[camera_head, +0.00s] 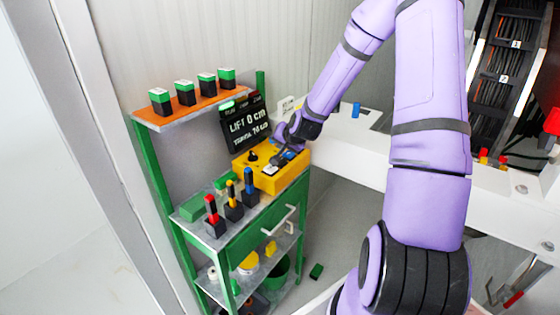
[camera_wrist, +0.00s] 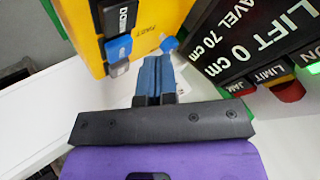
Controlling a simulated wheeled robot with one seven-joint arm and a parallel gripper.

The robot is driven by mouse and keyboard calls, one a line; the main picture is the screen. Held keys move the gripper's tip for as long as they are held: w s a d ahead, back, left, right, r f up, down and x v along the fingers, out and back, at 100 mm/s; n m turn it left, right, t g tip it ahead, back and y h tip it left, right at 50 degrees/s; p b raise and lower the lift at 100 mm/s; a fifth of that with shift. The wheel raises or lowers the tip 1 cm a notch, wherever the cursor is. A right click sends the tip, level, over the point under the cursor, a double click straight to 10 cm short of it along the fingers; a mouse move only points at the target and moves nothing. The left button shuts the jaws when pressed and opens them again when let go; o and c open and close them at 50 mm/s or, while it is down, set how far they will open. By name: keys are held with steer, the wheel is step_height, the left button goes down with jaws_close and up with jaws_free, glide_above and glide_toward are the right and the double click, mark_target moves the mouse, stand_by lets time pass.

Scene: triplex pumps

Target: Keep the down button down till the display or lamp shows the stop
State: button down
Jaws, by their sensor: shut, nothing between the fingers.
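The yellow control box (camera_head: 268,180) stands on top of the green cart, with a black knob and buttons on it. In the wrist view, a blue button (camera_wrist: 118,48) sits beside a black plate reading DOWN (camera_wrist: 118,17). My gripper (camera_wrist: 156,62) has its blue fingers together and empty, over the box's edge; I cannot tell whether it touches a button. A second blue part (camera_wrist: 169,44) shows by the fingertips. The black display (camera_head: 243,127) reads LIFT 0 cm; its travel line reads 70 cm in the wrist view (camera_wrist: 245,45). A green lamp (camera_head: 227,105) glows on its top edge.
Green-topped black blocks (camera_head: 207,82) line the orange shelf (camera_head: 150,120). Red, yellow and blue-handled items (camera_head: 233,200) stand left of the box. A white beam (camera_head: 350,150) lies to the right. My arm spans the right half.

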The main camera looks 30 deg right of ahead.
steer(key=shift+r, duration=1.3)
steer(key=shift+s+a+r, duration=0.1)
steer(key=shift+a+r, duration=0.1)
steer(key=shift+a, duration=0.05)
steer(key=s+a+r+n+g, duration=0.1)
steer(key=s+a+r+n, duration=0.2)
steer(key=s+a+r, duration=0.35)
steer(key=s+a+r+n+g, duration=0.1)
steer(key=s+a+r+n, duration=0.15)
steer(key=s+r, duration=0.6)
steer(key=s+a+r+n+g, duration=0.1)
steer(key=s+a+r+n, duration=0.2)
steer(key=s+a+r, duration=0.35)
steer(key=s+r+n+g, duration=0.1)
steer(key=s+r, duration=0.2)
steer(key=s, duration=0.9)
steer(key=shift+s+r+y, duration=0.25)
steer(key=shift+r+y, duration=0.05)
steer(key=shift+r, duration=0.1)
